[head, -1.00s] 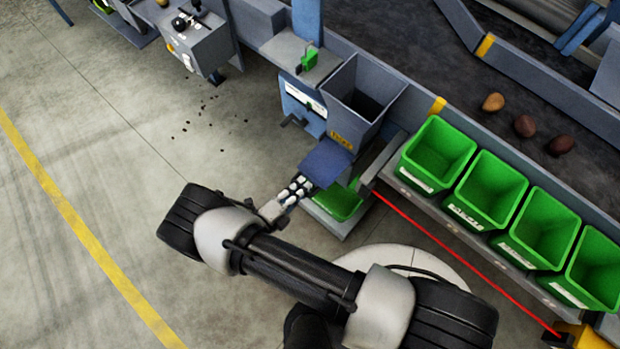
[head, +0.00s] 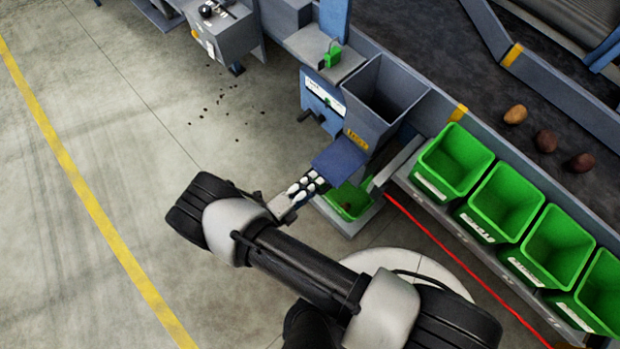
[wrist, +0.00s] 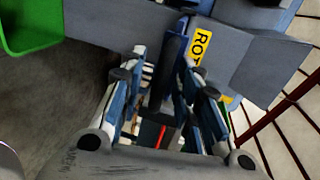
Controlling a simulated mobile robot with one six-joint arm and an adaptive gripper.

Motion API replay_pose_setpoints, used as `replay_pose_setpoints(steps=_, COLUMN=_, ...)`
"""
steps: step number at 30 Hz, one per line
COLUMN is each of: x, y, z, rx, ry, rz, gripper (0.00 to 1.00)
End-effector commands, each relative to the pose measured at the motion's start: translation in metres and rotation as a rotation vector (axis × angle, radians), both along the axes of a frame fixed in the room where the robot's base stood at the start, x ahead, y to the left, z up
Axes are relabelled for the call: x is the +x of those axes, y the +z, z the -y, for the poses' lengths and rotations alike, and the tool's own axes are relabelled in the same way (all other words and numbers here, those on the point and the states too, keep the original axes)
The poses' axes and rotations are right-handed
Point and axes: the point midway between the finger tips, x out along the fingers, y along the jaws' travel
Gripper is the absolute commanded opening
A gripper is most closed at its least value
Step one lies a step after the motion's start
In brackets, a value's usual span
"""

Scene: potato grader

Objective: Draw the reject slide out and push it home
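The reject slide seems to be the blue plate (head: 340,158) at the front of the grey hopper (head: 387,88) marked ROT. It stands out from the hopper's lower front; how far it is drawn is hard to judge. My gripper (head: 313,180) is at the plate's near edge. In the wrist view the two fingers (wrist: 162,75) stand apart, with a thin blue part (wrist: 176,55) between them, near the right finger. A gap shows on the left; contact is unclear. The yellow ROT label (wrist: 200,50) is just beyond. A green bin (head: 338,205) below holds something small and brownish.
Several green bins (head: 455,160) stand along the rail at right, with a red line on the floor before them. Brown potatoes (head: 546,141) lie on the dark belt behind. A dark handle (head: 306,116) sticks out left of the hopper.

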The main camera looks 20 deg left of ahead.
Motion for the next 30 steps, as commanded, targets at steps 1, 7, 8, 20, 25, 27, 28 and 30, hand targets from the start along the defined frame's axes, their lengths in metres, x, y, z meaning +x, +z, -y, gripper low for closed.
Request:
replay_pose_setpoints(steps=1, x=-0.002, y=0.001, z=-0.001, rx=0.0, ry=0.002, rz=0.0, gripper=0.31)
replay_pose_setpoints(steps=7, x=-0.028, y=0.007, z=-0.014, rx=0.003, ry=0.007, rz=0.0, gripper=0.31)
replay_pose_setpoints(steps=8, x=-0.034, y=0.008, z=-0.016, rx=0.004, ry=0.007, rz=0.0, gripper=0.31)
replay_pose_setpoints(steps=20, x=-0.1, y=0.024, z=-0.042, rx=0.001, ry=0.004, rz=0.0, gripper=0.31)
replay_pose_setpoints(steps=25, x=-0.108, y=0.026, z=-0.045, rx=0.001, ry=0.002, rz=0.001, gripper=0.31)
replay_pose_setpoints(steps=27, x=-0.109, y=0.026, z=-0.045, rx=0.0, ry=0.001, rz=0.0, gripper=0.31)
replay_pose_setpoints(steps=28, x=-0.109, y=0.026, z=-0.045, rx=0.0, ry=0.001, rz=0.0, gripper=0.31)
replay_pose_setpoints(steps=30, x=-0.109, y=0.026, z=-0.045, rx=0.0, ry=0.001, rz=0.0, gripper=0.31)
